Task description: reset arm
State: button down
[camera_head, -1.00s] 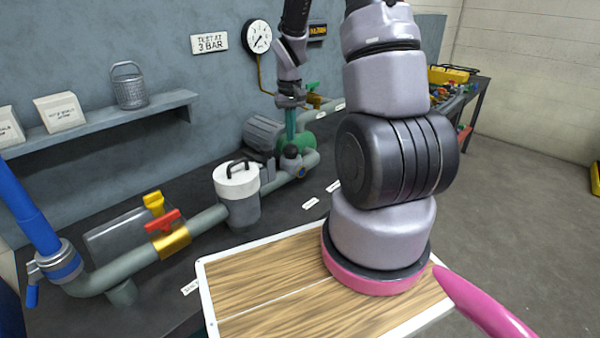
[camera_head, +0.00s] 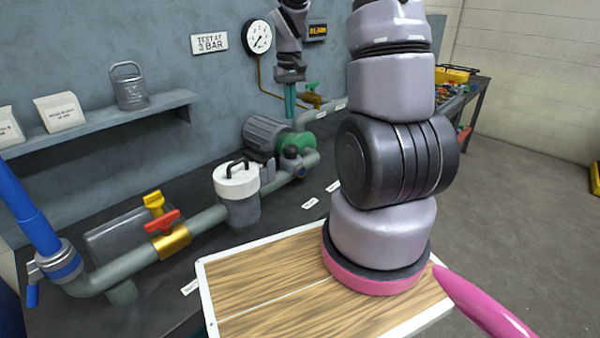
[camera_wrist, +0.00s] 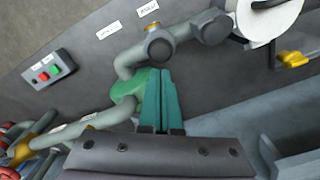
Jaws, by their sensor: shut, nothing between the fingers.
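My gripper (camera_head: 290,115) hangs from my arm above the pipework at the back of the bench. Its two teal fingers point down and also show in the wrist view (camera_wrist: 160,73), pressed together with nothing between them. A grey motor (camera_head: 268,136) with a green end stands below and just left of it in the head view. The green part (camera_wrist: 128,88) shows left of the fingers in the wrist view. The motor's grey body is not clear there, hidden at least partly by my gripper.
A white-lidded pot (camera_head: 237,190), a red valve handle (camera_head: 162,222) and a blue pipe (camera_head: 28,210) stand along the bench. The wall carries a gauge (camera_head: 257,37). A button box (camera_wrist: 49,70) shows in the wrist view.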

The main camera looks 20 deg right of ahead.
dwell(0.4)
jog(key=s+a+r+m+t, duration=0.15)
jog(key=s+r, duration=0.25)
jog(key=r, duration=0.4)
jog(key=s+a+r+t, duration=0.2)
jog(key=s+a+r, duration=0.15)
jog(key=r, duration=0.35)
jog(key=s+a+r+t+y, duration=0.1)
jog(key=s+r+t, duration=0.1)
jog(key=s+r, duration=0.2)
jog(key=s+a+r+m+t+y, duration=0.1)
jog(key=s+a+r, duration=0.1)
jog(key=s, duration=0.7)
jog(key=shift+s+r+t, duration=0.15)
jog(key=shift+r+t, duration=0.2)
jog(key=shift+r, duration=0.55)
dwell(0.3)
